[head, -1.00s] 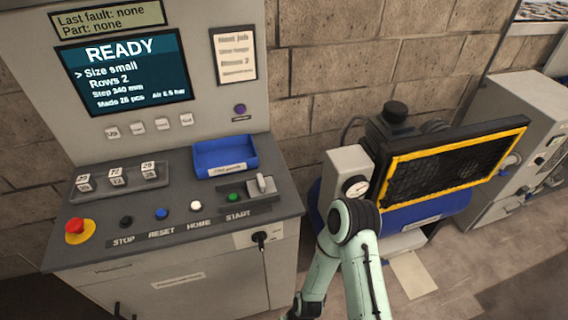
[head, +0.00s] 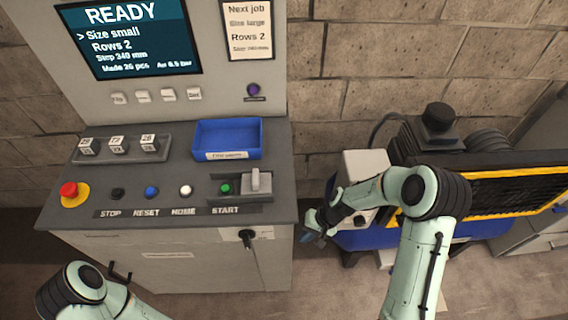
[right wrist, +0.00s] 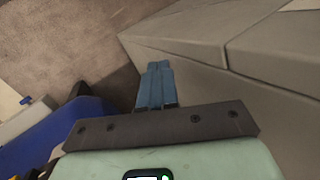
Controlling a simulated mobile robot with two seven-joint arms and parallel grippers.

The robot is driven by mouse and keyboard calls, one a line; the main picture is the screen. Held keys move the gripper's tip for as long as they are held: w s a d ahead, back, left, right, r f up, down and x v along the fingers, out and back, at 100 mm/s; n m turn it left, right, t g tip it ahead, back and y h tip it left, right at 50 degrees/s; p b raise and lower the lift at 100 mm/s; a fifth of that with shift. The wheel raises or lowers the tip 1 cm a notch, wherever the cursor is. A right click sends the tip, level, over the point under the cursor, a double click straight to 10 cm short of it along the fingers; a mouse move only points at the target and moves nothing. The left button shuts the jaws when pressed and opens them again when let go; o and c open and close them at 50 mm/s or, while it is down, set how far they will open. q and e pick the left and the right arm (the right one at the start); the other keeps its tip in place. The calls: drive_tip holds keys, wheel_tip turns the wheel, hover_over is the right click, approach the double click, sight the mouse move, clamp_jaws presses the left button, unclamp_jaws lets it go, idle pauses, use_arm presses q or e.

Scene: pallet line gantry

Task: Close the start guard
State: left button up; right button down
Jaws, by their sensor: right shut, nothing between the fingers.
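The start guard (head: 258,183) is a light grey piece with a raised tab on the console's right end. It stands to the right of the green START button (head: 225,188), which is uncovered. My right gripper (head: 308,234) is low beside the console's right side, in front of and to the right of the guard, not touching it. In the right wrist view its blue fingers (right wrist: 155,82) are together with nothing between them, beside a grey panel. The guard cannot be made out there. My left arm shows at lower left in the head view, but its gripper does not.
A blue tray (head: 228,139) stands on the console behind the button row. A red emergency stop (head: 70,190) is at the console's left end. A machine with a yellow-edged mesh panel (head: 515,187) stands to the right.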

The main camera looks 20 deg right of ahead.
drive_tip(key=w+d+r+t+y, duration=0.1)
drive_tip(key=w+r, duration=0.2)
drive_tip(key=r, duration=0.4)
drive_tip(key=w+d+r, duration=0.1)
drive_tip(key=w+r, duration=0.2)
drive_tip(key=r, duration=0.4)
drive_tip(key=n+t+y, duration=0.1)
drive_tip(key=n+y, duration=0.1)
drive_tip(key=n, duration=0.1)
approach(270, 174)
drive_tip(key=a+f, duration=0.1)
drive_tip(key=s+a+f, duration=0.1)
drive_tip(key=a+f, duration=0.1)
drive_tip(key=shift+s+f, duration=0.1)
drive_tip(key=shift+s, duration=0.25)
drive_tip(key=a, duration=0.1)
drive_tip(key=w+a+p, duration=0.1)
drive_tip(key=a, duration=0.1)
drive_tip(key=shift+a+f, duration=0.15)
drive_tip(key=shift+f, duration=0.05)
drive_tip(key=shift+w+a, duration=0.25)
drive_tip(key=shift+a, duration=0.2)
use_arm(q)
drive_tip(key=shift+w+d+r, duration=0.25)
drive_tip(key=shift+w+r, duration=0.35)
drive_tip(key=shift+r, duration=0.15)
use_arm(e)
drive_tip(key=shift+s, duration=0.1)
